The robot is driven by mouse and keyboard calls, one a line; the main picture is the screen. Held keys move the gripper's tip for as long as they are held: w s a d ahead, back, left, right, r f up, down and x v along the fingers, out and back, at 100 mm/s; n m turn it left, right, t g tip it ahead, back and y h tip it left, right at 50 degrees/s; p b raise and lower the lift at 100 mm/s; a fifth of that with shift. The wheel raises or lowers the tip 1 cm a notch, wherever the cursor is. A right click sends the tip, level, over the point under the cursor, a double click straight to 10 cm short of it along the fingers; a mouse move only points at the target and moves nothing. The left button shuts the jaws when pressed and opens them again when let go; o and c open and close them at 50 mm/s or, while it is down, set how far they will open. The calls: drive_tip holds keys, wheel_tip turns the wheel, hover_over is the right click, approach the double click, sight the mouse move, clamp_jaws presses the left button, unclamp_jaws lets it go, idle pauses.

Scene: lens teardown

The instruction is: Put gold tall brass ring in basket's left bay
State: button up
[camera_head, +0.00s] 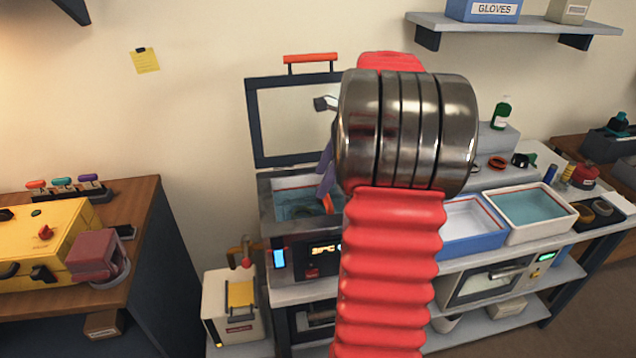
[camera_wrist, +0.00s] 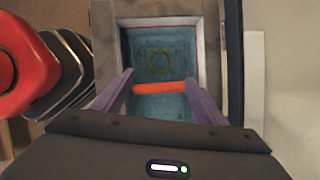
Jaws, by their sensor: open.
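My gripper (camera_wrist: 160,79) is open. Its two purple fingers reach into an open-lidded tank, one on each side of an orange bar (camera_wrist: 160,87). The bar looks like a handle; whether the fingers touch it I cannot tell. A thin, dull gold-brown ring shape (camera_wrist: 147,64) shows faintly on the blue-teal tank floor beyond the bar. I cannot tell whether it is the brass ring or a marking. In the head view one purple finger (camera_head: 327,172) shows over the tank (camera_head: 268,212), partly hidden by my arm. No basket bays can be made out.
The tank's raised lid (camera_head: 251,125) stands behind it. A blue-rimmed tray (camera_head: 470,245) and a white tray (camera_head: 540,232) of teal liquid are at right. Small rings and a yellow stacked piece (camera_head: 567,173) lie farther right. A yellow case (camera_head: 50,240) is on the left bench.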

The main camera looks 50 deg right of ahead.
idle(0.7)
drive_tip(key=s+a+r+n+h, duration=0.1)
drive_tip(key=a+r+n, duration=0.2)
drive_tip(key=a+n, duration=0.55)
drive_tip(key=s+a+r+n+h, duration=0.15)
drive_tip(key=a+n, duration=0.25)
drive_tip(key=a, duration=0.9)
drive_tip(key=s+a+f+n+t, duration=0.2)
drive_tip(key=s+a+n, duration=0.7)
drive_tip(key=a+n, duration=0.5)
drive_tip(key=shift+s+a+n, duration=0.35)
drive_tip(key=shift+s+a, duration=0.05)
drive_tip(key=shift+a, duration=0.05)
drive_tip(key=shift+f+h, duration=0.1)
drive_tip(key=shift+h, duration=0.15)
